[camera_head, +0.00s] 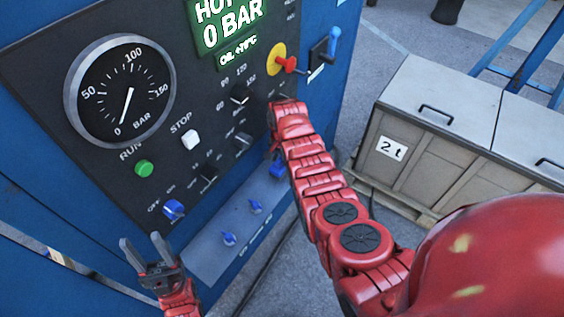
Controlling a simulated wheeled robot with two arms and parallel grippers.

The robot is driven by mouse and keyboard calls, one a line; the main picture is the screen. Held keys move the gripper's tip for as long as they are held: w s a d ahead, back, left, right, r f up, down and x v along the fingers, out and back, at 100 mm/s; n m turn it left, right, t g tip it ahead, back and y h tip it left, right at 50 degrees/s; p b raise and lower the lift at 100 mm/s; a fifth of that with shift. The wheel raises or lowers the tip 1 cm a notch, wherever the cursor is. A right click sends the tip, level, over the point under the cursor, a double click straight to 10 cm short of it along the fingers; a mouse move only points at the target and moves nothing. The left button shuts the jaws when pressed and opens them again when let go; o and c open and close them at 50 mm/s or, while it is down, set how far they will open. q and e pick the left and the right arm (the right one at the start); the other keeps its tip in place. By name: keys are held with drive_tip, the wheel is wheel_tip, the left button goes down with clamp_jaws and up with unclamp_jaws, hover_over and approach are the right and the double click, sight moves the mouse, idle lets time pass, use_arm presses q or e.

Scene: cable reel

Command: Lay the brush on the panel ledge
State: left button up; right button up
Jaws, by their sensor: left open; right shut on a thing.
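The control panel (45,80) is a dark face on a blue cabinet, with a pale grey-blue ledge (206,256) along its lower edge. The ledge bears small blue levers (255,206). No brush can be made out. My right gripper (279,98) is at the panel's right side, below the red lever, mostly hidden by its own arm. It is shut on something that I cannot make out. My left gripper (144,241) is open and empty, in front of the panel's lower edge, left of the ledge.
The panel carries a gauge (120,92), a green button (144,168), a white button (191,140), a blue knob (174,210) and a red lever (287,65). A blue-handled switch (332,45) is beyond. A grey-lidded crate (392,147) stands at right on the floor.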

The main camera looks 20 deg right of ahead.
drive_tip(key=shift+f, duration=0.2)
drive_tip(key=shift+f, duration=0.2)
drive_tip(key=o, duration=1.4)
drive_tip(key=shift+o, duration=0.2)
drive_tip(key=shift+r, duration=0.1)
